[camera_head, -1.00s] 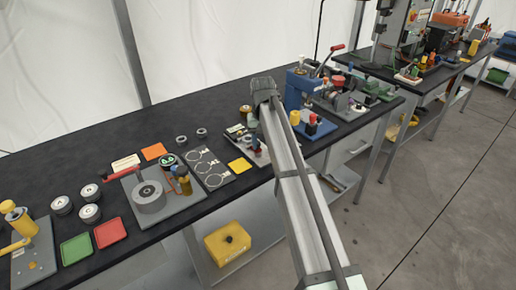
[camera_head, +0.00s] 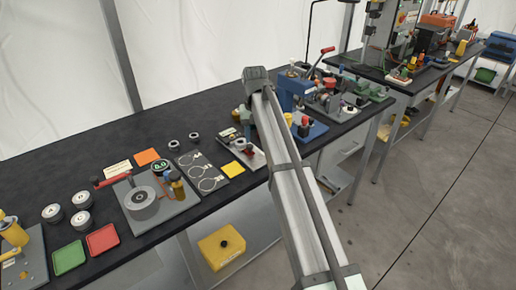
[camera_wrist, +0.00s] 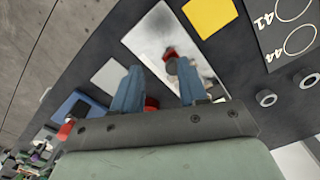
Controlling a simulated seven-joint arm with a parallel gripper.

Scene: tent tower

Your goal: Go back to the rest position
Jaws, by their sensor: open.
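My gripper shows in the wrist view (camera_wrist: 158,88) with its two blue fingers apart and nothing seen between them except the bench and a plate below.
The black bench (camera_head: 85,145) carries a grey fixture plate (camera_head: 150,222), a ring board (camera_head: 203,173), a yellow square (camera_head: 233,170), a green tray (camera_head: 69,257) and a red tray (camera_head: 102,240). Blue-based devices (camera_head: 305,130) stand right of my arm. The bench's back left is clear.

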